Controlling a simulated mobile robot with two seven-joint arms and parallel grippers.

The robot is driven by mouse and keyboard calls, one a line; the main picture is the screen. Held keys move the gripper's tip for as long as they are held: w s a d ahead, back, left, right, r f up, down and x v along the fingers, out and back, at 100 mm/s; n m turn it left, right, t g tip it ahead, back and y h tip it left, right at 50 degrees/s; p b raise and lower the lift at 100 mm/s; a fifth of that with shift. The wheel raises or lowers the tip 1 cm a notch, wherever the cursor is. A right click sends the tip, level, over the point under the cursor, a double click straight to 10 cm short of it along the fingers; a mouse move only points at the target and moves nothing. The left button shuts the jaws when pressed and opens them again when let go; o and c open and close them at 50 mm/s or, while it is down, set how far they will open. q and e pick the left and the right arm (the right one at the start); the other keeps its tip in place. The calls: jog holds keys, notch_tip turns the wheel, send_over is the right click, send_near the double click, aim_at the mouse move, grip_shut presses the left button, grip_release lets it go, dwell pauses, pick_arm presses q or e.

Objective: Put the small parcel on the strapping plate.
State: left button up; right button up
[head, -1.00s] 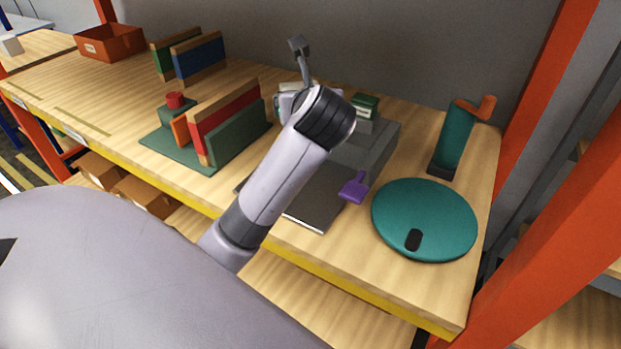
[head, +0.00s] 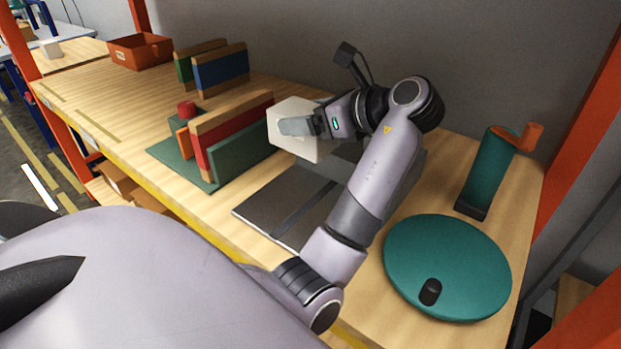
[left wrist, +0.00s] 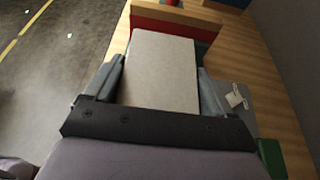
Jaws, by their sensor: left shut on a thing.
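The small parcel (head: 300,150) is a pale whitish box. My left gripper (head: 290,127) is shut on it, a finger on either side, and it appears held up in the air. In the left wrist view the parcel (left wrist: 160,68) fills the space between my left fingers (left wrist: 158,85). The strapping plate (head: 266,212) appears to be the flat dark grey plate with a darker band across it, at the bench's front. The parcel shows above and behind its bare front part; my arm covers its right side. My right gripper is not in view.
Left of the plate, a green base (head: 178,160) carries red and green upright panels (head: 235,140). A round teal turntable (head: 450,265) and a teal stand (head: 488,180) are at the right. An orange bin (head: 140,50) is at the back left.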

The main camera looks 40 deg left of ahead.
pick_arm(q)
notch_tip(320, 180, down, 14)
jog(key=shift+r+b, duration=0.1)
jog(key=shift+b, duration=1.05)
jog(key=shift+f+p, duration=0.35)
jog(key=shift+f, duration=0.3)
jog(key=o, duration=1.1)
